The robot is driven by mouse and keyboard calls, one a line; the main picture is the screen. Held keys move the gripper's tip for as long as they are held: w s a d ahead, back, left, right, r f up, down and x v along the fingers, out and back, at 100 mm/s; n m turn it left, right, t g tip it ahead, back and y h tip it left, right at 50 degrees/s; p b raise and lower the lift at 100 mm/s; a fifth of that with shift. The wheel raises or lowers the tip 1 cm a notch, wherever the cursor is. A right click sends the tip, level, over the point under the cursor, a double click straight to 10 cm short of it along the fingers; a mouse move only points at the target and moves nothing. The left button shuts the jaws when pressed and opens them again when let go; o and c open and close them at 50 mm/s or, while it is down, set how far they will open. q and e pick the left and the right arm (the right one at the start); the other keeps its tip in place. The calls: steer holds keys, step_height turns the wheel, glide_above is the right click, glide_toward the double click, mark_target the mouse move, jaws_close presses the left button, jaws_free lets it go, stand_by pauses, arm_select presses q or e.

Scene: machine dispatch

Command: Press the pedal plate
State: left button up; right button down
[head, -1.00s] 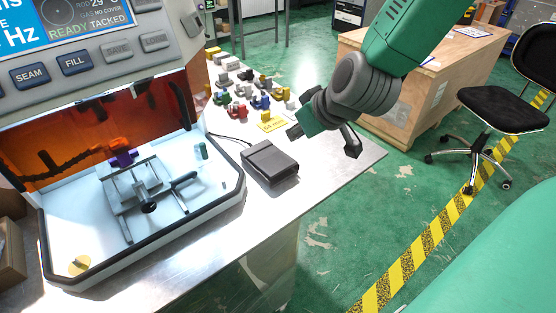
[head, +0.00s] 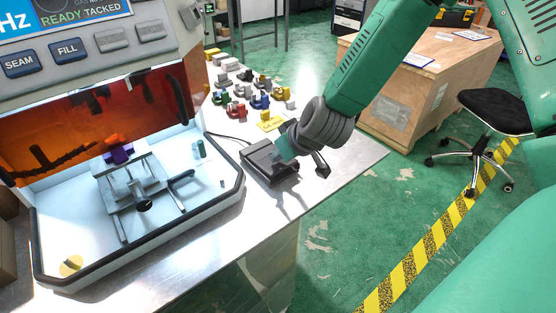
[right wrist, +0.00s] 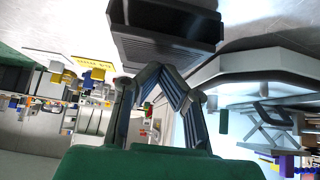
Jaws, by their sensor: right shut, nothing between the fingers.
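The pedal plate is the ribbed dark grey top of a low box (head: 258,161) on the metal table, right of the machine. In the right wrist view the pedal (right wrist: 165,38) sits at the top centre, just beyond my fingertips. My right gripper (head: 281,156) is shut and empty. It is over the right part of the pedal and hides some of it. The shut fingers also show in the right wrist view (right wrist: 164,76). I cannot tell whether they touch the plate. My left gripper is not in view.
The machine's open chamber (head: 225,205), with a fixture holding a purple and orange part (head: 119,153), stands left of the pedal. Several small coloured parts and a yellow label (head: 270,124) lie behind it. The table's right end is clear. A wooden crate (head: 410,90) stands beyond.

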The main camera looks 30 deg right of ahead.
steer(key=shift+f, duration=0.45)
